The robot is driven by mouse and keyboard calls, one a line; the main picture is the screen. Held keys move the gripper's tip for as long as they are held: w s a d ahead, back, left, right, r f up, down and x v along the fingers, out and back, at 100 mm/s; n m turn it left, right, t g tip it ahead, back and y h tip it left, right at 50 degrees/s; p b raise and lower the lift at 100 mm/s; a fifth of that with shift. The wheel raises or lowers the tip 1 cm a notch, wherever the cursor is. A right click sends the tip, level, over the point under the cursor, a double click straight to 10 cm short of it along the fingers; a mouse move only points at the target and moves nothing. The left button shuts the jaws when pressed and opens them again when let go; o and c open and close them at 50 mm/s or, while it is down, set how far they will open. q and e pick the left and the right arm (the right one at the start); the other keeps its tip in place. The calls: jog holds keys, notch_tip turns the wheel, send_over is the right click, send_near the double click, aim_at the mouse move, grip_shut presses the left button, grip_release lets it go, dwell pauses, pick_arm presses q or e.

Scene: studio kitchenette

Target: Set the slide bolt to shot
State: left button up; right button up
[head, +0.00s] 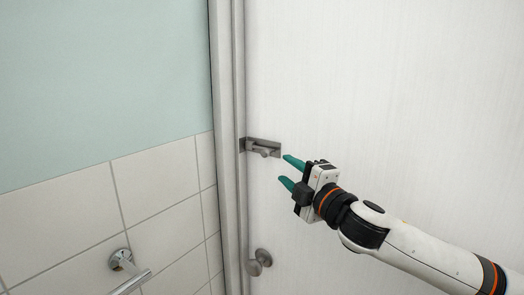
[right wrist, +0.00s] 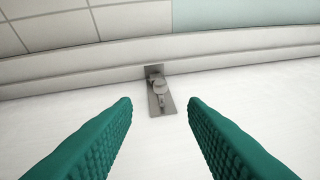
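The slide bolt (head: 262,148) is a small grey metal bolt on a plate, mounted on the white door (head: 390,90) at its left edge beside the frame. It also shows in the right wrist view (right wrist: 159,92), ahead of and between the fingertips. My right gripper (head: 288,171) has teal fingers spread apart, with nothing between them. It is just right of and slightly below the bolt in the head view, apart from it. How far the bolt reaches into the frame is too small to tell. My left gripper is not in view.
A round door knob (head: 260,262) sits low on the door, below the bolt. The door frame (head: 228,120) runs vertically at the left. A metal wall bar (head: 130,275) sticks out from the tiled wall (head: 160,190) at lower left. The door face around the gripper is clear.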

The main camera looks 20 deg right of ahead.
aim_at(263, 152)
jog(key=p+x, duration=0.3)
jog(key=x, duration=0.9)
jog(key=shift+f, duration=0.1)
grip_shut()
